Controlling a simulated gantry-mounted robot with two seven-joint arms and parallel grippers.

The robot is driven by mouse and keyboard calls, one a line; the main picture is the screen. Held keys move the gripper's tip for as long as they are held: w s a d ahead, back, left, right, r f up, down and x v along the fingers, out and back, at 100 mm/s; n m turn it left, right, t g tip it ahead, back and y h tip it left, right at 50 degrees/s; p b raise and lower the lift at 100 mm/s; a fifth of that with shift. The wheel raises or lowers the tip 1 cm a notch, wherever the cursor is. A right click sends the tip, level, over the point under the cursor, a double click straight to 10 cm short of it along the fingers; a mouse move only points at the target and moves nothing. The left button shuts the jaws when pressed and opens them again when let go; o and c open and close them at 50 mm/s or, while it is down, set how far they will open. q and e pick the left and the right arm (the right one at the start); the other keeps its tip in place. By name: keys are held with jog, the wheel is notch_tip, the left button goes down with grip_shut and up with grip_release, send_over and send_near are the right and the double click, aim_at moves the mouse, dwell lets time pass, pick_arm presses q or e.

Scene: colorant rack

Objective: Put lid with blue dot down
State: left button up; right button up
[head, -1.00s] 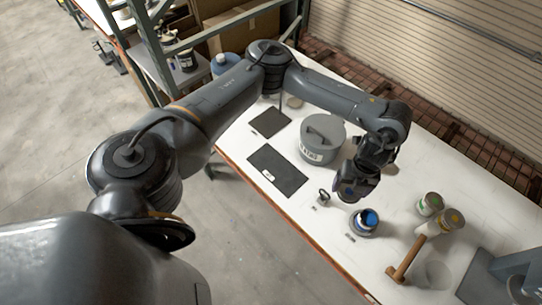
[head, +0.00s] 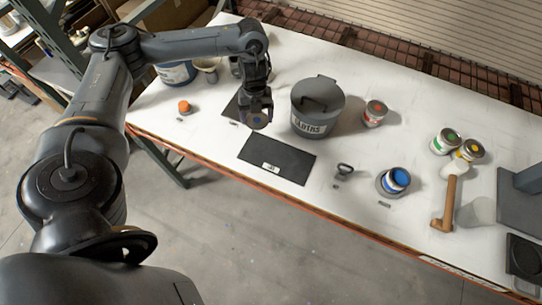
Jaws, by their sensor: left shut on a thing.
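My left gripper (head: 258,112) is shut on the lid with the blue dot (head: 257,122). I cannot tell how high the lid is above the table. An open can of blue paint (head: 396,180) stands on a round grey base, well to the right of the gripper. My right gripper is not in view.
A grey lidded bucket (head: 312,112) stands just right of my left gripper. Cans with red (head: 374,113), green (head: 446,140) and yellow (head: 468,150) dots stand to the right, near a mallet (head: 449,203). An orange-topped item (head: 184,107) sits at left. The larger mat is bare except for its label.

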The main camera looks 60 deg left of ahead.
pick_arm(q)
send_over(259, 139)
notch_tip(259, 139, down, 6)
jog(key=shift+a+f+b, duration=0.1)
jog(key=shift+f+b, duration=0.15)
jog(key=shift+b, duration=0.15)
jog(key=shift+f, duration=2.15)
